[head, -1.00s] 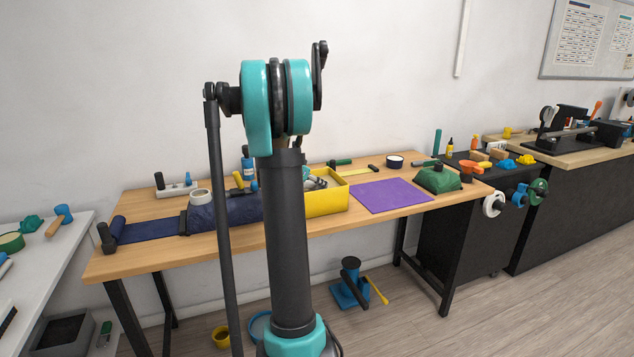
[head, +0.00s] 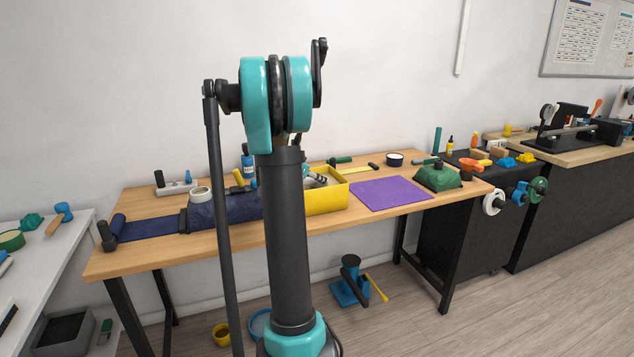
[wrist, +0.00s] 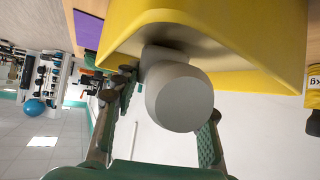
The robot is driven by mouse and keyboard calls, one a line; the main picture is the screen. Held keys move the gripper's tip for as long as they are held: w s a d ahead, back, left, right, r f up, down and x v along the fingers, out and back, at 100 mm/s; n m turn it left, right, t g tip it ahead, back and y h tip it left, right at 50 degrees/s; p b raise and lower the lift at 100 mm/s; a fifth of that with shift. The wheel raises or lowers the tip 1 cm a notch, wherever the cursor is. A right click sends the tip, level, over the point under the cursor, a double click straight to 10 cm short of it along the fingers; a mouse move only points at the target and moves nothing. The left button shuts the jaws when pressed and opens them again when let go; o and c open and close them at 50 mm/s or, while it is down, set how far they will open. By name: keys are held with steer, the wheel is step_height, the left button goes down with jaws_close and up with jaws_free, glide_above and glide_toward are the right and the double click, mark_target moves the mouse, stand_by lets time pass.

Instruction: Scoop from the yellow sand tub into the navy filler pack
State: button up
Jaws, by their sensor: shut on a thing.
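The yellow sand tub (head: 328,200) stands on the wooden bench, partly behind my arm in the head view. Its yellow wall also fills the top of the wrist view (wrist: 255,40). My gripper (wrist: 165,103) is shut on a pale grey, round-ended piece (wrist: 180,97), apparently the scoop's handle, close beside the tub wall. The scoop's bowl and the sand cannot be made out. In the head view my gripper is mostly hidden behind my arm. The navy filler pack (head: 232,209) lies on the bench left of the tub, with a white ring (head: 200,194) on top.
A purple mat (head: 390,195) lies right of the tub, and a green bag (head: 437,178) sits beyond it. A blue bottle (head: 248,163) stands behind the pack. A navy strip (head: 150,229) lies at the bench's left. Some bare wood shows along the front edge.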

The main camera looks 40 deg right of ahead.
step_height(320, 180, up, 12)
steer(key=h, duration=0.3)
steer(key=shift+f+t, duration=0.2)
steer(key=shift+t, duration=0.1)
stand_by(0.9)
stand_by(0.7)
steer(key=o, duration=0.6)
steer(key=c, duration=0.6)
